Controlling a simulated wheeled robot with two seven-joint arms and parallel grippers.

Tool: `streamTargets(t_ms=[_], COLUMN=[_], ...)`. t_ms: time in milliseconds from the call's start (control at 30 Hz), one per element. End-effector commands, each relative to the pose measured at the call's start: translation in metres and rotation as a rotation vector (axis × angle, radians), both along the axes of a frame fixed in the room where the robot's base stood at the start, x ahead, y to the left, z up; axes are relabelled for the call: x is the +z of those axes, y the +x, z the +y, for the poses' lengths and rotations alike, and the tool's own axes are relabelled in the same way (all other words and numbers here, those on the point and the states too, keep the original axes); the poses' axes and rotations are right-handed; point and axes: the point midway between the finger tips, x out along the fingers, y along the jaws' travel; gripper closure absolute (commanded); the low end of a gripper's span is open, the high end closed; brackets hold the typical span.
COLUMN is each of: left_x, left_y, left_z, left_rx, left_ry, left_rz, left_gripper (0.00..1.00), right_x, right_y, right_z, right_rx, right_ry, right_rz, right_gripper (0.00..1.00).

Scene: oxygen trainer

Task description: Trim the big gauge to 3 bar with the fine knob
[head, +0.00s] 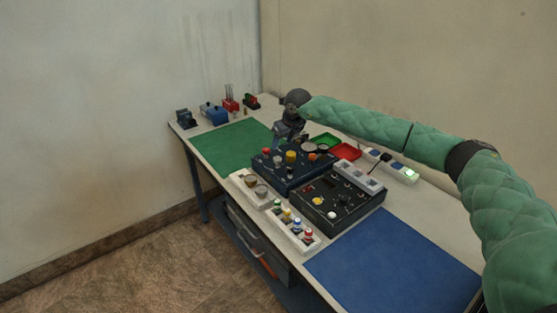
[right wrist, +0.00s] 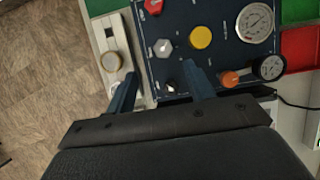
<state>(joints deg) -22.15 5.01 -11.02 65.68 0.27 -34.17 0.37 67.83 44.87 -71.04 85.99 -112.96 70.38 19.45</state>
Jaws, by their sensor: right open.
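The dark blue trainer panel (head: 272,174) stands mid-bench in the head view; it fills the upper middle of the right wrist view (right wrist: 180,20). The big gauge (right wrist: 255,22) has a white round dial; its reading is too small to tell. The panel bears a yellow knob (right wrist: 201,37), a grey knob (right wrist: 162,47), a red knob (right wrist: 153,6), an orange knob (right wrist: 230,79) and a small dark knob (right wrist: 170,86). I cannot tell which is the fine knob. My right gripper (right wrist: 160,68) is open over the panel's edge, fingers either side of the small dark knob. My left gripper is out of view.
A second black panel (head: 330,205) stands next to the blue one. A green tray (head: 325,141) and red tray (head: 346,151) lie behind. Green (head: 232,148) and blue (head: 390,262) mats are bare.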

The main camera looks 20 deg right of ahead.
Motion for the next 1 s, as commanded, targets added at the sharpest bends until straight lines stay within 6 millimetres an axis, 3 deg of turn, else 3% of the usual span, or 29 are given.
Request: streamTargets(t_ms=[33, 100, 333, 733, 1000], left_x=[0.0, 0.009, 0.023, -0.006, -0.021], left_y=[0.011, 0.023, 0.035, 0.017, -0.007], left_z=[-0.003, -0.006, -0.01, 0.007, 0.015], left_rx=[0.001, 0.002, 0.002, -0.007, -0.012], left_ry=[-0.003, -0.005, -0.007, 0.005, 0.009], left_rz=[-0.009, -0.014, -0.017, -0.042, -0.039], left_gripper=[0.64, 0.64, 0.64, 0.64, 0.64], right_x=[-0.012, -0.018, -0.024, -0.059, -0.085], right_y=[0.0, 0.0, 0.001, 0.015, 0.026], right_z=[0.0, -0.001, 0.0, 0.005, 0.009], right_rx=[0.0, -0.001, -0.001, -0.002, -0.001], right_ry=[-0.001, -0.002, -0.002, 0.0, -0.001], right_rz=[0.001, 0.0, 0.0, 0.003, 0.001], right_gripper=[0.47, 0.47, 0.47, 0.47, 0.47])
